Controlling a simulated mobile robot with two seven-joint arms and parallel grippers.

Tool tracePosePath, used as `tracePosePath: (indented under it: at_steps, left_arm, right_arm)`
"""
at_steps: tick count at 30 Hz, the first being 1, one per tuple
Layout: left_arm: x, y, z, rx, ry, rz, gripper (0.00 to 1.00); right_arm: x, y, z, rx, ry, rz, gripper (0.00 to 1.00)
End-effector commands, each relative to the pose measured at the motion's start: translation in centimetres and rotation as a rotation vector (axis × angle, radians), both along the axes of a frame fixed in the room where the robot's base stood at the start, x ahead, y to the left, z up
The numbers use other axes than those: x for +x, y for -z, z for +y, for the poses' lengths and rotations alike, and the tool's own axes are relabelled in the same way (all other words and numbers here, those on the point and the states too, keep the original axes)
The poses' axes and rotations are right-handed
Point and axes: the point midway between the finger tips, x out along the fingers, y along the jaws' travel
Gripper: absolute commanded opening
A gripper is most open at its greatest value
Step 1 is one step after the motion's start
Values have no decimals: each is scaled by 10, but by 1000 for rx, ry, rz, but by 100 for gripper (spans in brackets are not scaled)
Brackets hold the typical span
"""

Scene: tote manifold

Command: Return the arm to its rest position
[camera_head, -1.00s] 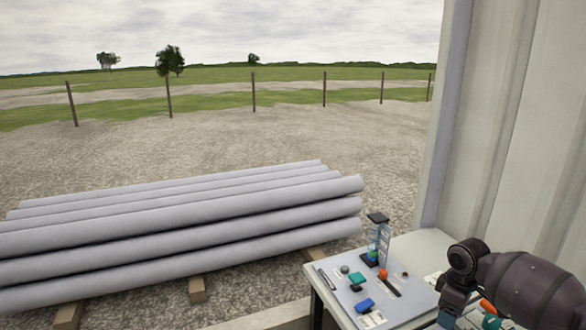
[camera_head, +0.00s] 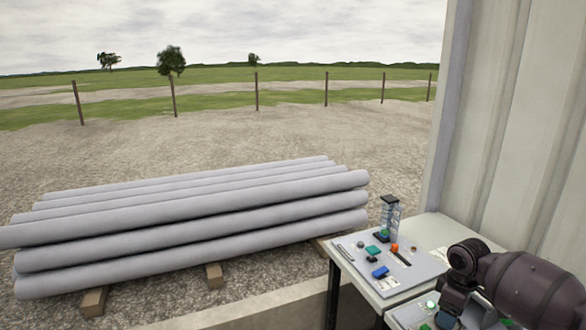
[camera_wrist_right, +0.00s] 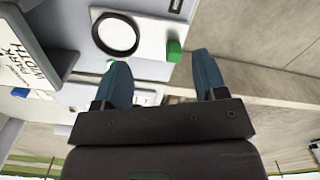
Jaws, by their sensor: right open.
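My right arm (camera_head: 520,285) comes in from the right edge in the head view, over the near end of the table. Its gripper hangs down at the bottom of that view, and its fingertips are hard to make out there. In the right wrist view my right gripper (camera_wrist_right: 162,62) has its two blue fingers apart with nothing between them. A white plate with a black ring (camera_wrist_right: 116,35) and a green block (camera_wrist_right: 174,50) lie beyond the fingers. Whether a finger touches anything is unclear. My left gripper is not in view.
A table (camera_head: 435,236) holds a grey board (camera_head: 425,272) with a small clear tower (camera_head: 390,216), an orange knob (camera_head: 394,248) and blue and green blocks. A ribbed wall (camera_head: 500,130) rises behind my arm. Grey pipes (camera_head: 200,215) lie stacked on the left. A lettered card (camera_wrist_right: 22,55) shows in the wrist view.

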Motion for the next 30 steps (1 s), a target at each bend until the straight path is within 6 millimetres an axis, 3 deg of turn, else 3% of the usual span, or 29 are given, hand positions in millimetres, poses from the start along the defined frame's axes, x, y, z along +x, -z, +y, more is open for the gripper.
tracePosePath:
  at_steps: [3,9,13,16,23,30]
  left_arm:
    - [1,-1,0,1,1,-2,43]
    - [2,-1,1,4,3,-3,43]
    - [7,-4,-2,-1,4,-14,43]
    - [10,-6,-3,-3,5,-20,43]
    - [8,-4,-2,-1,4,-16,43]
    - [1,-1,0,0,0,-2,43]
  right_arm:
    - [3,0,1,6,21,-16,65]
    - [42,-17,11,1,48,-279,65]
    - [68,-41,38,34,23,-478,65]
    - [77,-48,64,83,4,-615,65]
    - [60,-42,126,250,-12,-883,65]
    - [8,-25,161,411,48,-1077,65]
